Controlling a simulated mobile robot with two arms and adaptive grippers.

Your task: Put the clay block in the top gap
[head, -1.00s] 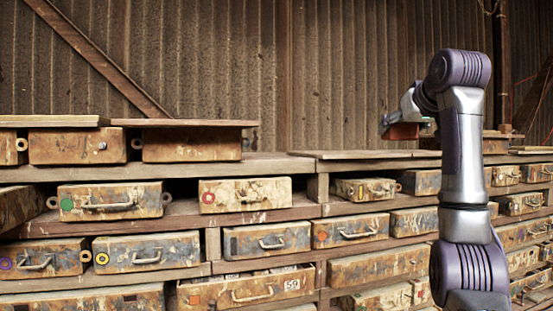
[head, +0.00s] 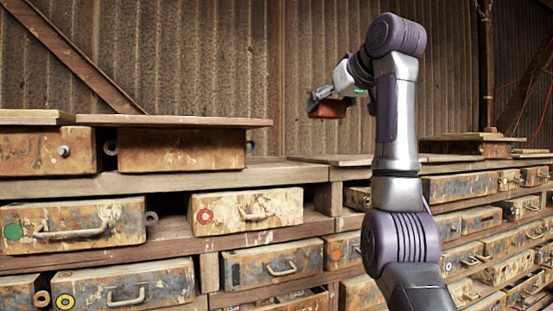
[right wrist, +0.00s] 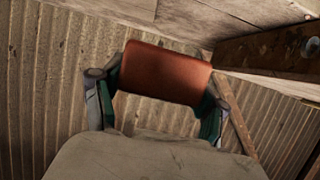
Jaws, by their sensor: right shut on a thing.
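The clay block (head: 328,109) is a reddish-brown slab. My right gripper (head: 322,99) is shut on it and holds it in the air above the shelf top, in front of the corrugated wall. In the right wrist view the clay block (right wrist: 165,72) sits between the two fingers, slightly tilted. In the head view a narrow dark gap (head: 108,160) shows in the top row between two worn boxes, and a wider dark gap (head: 170,207) shows in the row below. My left gripper is not in view.
Worn drawers with handles, such as the red-dot drawer (head: 246,211) and green-dot drawer (head: 75,222), fill the shelves. A thin board (head: 174,121) lies over the top boxes and overhangs to the right.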

